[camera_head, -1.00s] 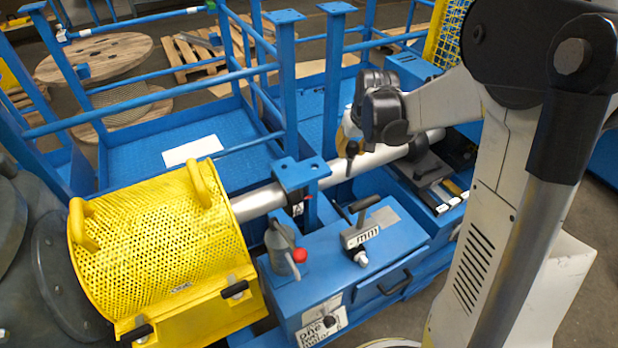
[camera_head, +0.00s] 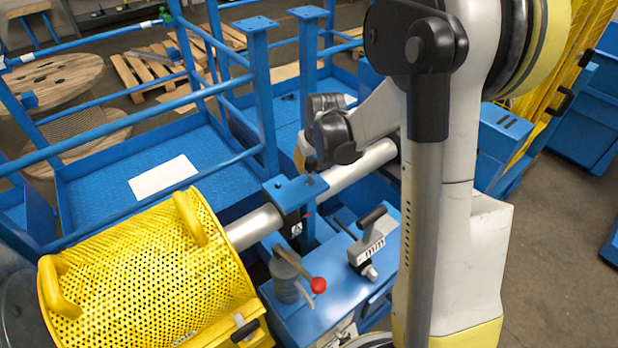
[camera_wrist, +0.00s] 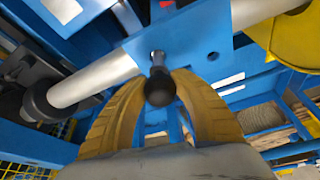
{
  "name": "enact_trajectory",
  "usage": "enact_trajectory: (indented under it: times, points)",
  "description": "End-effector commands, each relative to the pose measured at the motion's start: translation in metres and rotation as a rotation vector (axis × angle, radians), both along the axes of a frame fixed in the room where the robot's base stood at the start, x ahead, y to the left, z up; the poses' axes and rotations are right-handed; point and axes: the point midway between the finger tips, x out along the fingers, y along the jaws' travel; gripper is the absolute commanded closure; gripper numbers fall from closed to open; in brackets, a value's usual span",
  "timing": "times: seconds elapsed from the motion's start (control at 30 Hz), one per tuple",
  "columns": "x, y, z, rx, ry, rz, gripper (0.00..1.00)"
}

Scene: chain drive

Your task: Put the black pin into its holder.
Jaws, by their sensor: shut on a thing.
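The black pin (camera_head: 311,164) has a round ball head. My gripper (camera_wrist: 160,92) is shut on it, its yellow fingers on either side of the head in the wrist view. The pin (camera_wrist: 160,85) points at the blue plate of the holder (camera_wrist: 190,38), its far end at or close to a hole there. In the head view it stands roughly upright over the blue holder plate (camera_head: 285,190) beside the silver tube. I cannot tell whether its tip has entered the hole. A second, empty hole shows to the right in the wrist view.
A silver tube (camera_head: 350,178) runs under the holder into a yellow perforated guard (camera_head: 150,270). A red-tipped lever (camera_head: 318,285) and a black-handled clamp (camera_head: 372,240) stand just in front. Blue posts (camera_head: 262,95) rise close behind.

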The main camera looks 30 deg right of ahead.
Motion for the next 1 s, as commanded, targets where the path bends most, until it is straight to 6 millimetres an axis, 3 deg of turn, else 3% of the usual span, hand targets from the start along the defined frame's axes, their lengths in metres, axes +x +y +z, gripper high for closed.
enact_trajectory:
  times: [0.2, 0.63, 0.67, 0.7, 1.0]
  points:
    - [0.0, 0.0, -0.032, 0.0, 0.0, 0.0, 1.0]
    - [0.0, 0.0, -0.039, 0.0, 0.0, 0.0, 1.0]
    - [0.0, 0.0, -0.038, 0.0, 0.0, 0.0, 0.61]
    - [0.0, 0.0, -0.037, 0.0, 0.0, 0.0, 0.49]
    - [0.0, 0.0, -0.036, 0.0, 0.0, 0.0, 0.48]
